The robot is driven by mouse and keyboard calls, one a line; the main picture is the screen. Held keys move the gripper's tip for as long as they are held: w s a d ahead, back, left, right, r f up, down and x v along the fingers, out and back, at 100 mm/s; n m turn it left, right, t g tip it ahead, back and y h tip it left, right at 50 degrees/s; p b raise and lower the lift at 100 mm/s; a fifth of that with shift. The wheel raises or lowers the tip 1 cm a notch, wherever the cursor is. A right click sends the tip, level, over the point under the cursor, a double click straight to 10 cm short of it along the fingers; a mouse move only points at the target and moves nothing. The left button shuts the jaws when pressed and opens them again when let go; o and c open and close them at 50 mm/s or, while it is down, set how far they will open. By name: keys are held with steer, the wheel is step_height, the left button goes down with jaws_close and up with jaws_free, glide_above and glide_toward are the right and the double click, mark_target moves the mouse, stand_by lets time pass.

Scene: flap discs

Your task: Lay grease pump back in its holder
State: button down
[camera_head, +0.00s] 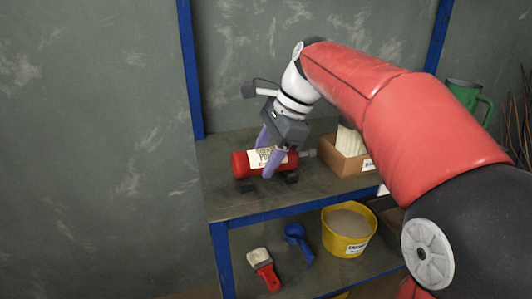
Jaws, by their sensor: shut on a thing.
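The grease pump (241,165) is a red cylinder with a pale printed label and a grey end at the right. It lies level over the upper shelf, its long side running left to right. My gripper (267,158) comes down from above, its purple fingers shut on the middle of the pump. Dark blocks that look like the holder (291,179) show just below the pump near both ends. I cannot tell whether the pump touches them, and its far side is hidden.
A cardboard box (343,163) with pale sticks stands close to the right on the upper shelf (222,205). A red brush (262,267), blue scoop (297,241) and yellow bucket (347,231) are on the lower shelf. Blue posts (190,70) frame the rack.

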steer(key=shift+f, duration=0.15)
steer(key=c, duration=0.5)
jaws_free()
steer(key=shift+f, duration=0.1)
steer(key=p+v, duration=0.1)
steer(key=v, duration=0.5)
steer(key=shift+d+r+p, duration=0.15)
steer(key=shift+r+p, duration=0.15)
steer(key=shift+r, duration=0.05)
steer(key=shift+d+r, duration=0.15)
steer(key=shift+r, duration=0.2)
steer(key=shift+s+d, duration=0.2)
steer(key=shift+s, duration=0.05)
steer(key=s+d+f+n+t+h, duration=0.1)
steer(key=s+d+f+n, duration=0.2)
steer(key=s+f+n, duration=0.1)
steer(key=s+d+f+n+t+h, duration=0.2)
steer(key=s+d+f+n, duration=0.2)
steer(key=s+f, duration=0.3)
steer(key=s+d+f+n+t+h, duration=0.1)
steer(key=s+d+f+n+t, duration=0.1)
steer(key=s+f+n, duration=0.4)
steer(key=shift+s+d+f+h, duration=0.1)
steer(key=shift+s+d+h, duration=0.1)
steer(key=shift+s+d, duration=0.3)
steer(key=shift+s+d+f+h, duration=0.1)
steer(key=shift+s+d+h, duration=0.1)
steer(key=shift+s, duration=0.5)
